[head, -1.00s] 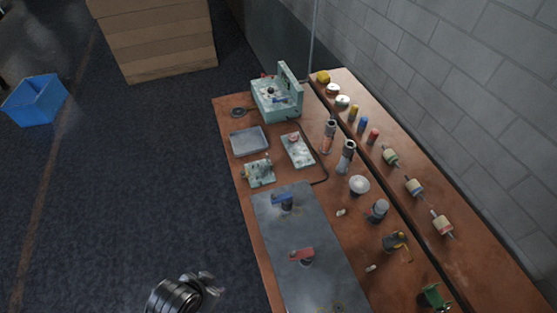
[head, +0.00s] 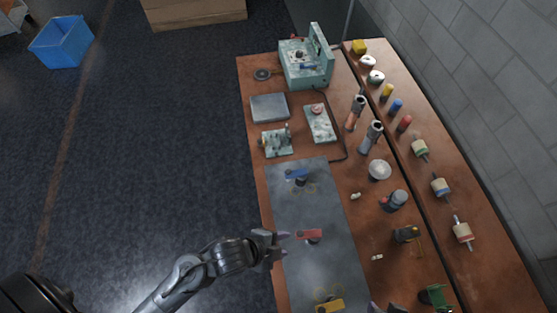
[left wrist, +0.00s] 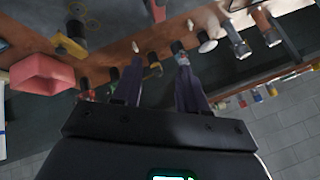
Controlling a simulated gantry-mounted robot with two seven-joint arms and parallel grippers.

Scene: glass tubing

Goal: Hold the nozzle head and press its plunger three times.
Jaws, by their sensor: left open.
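Three nozzle heads stand on a dark grey mat (head: 325,258): a blue one (head: 297,174), a red one (head: 309,234) and a yellow one (head: 330,305) cut by the bottom edge. My left gripper (head: 278,246) is open beside the red nozzle head, at the mat's left edge. In the left wrist view, its two dark fingers (left wrist: 158,75) are spread with nothing held between them.
Right of the mat stand a white disc-topped piece (head: 380,170), a grey-topped bottle (head: 394,201), a black and yellow tool (head: 406,234) and a green piece (head: 434,295). A teal machine (head: 306,63) and a grey tray (head: 269,108) stand farther back.

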